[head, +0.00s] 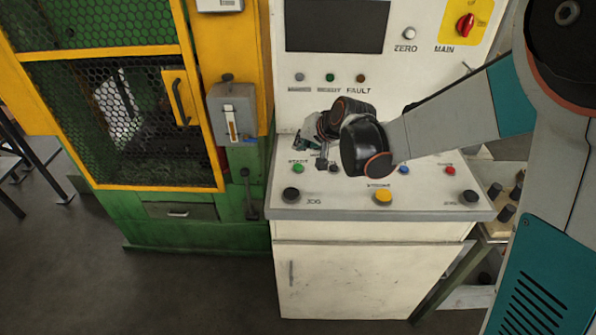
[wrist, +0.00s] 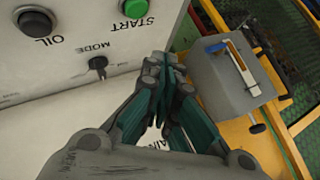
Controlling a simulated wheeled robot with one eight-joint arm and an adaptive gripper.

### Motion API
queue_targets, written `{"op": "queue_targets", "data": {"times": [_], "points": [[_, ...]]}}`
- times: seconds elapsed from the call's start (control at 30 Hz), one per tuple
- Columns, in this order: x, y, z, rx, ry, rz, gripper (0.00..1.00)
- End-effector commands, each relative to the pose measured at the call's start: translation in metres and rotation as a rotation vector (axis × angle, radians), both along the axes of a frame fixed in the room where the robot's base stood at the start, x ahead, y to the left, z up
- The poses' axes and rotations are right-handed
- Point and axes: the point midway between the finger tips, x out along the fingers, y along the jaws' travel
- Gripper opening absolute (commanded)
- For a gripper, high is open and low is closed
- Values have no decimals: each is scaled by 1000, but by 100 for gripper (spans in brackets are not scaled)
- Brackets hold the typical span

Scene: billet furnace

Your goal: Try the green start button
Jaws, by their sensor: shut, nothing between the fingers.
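The green START button (head: 298,169) sits on the sloped desk of the white control console (head: 345,290), towards its left side. It also shows at the top of the wrist view (wrist: 133,8), partly cut off by the frame edge, with the word START beside it. My gripper (wrist: 168,66) has its teal fingers shut together with nothing between them. In the head view my gripper (head: 302,146) is above the console's left part, close to the button, partly hidden by my wrist. In the wrist view the fingertips appear apart from the button.
A black MODE switch (wrist: 98,63) and a black OIL button (wrist: 35,22) are near the green button. A grey lever box (head: 233,113) stands left of the console on the yellow frame. A yellow button (head: 383,196) and black knobs line the console front.

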Motion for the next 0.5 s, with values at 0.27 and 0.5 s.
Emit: {"op": "queue_targets", "data": {"times": [0.27,0.5], "points": [[0,0,-38,0,0,0,0],[0,0,-44,0,0,0,0]]}}
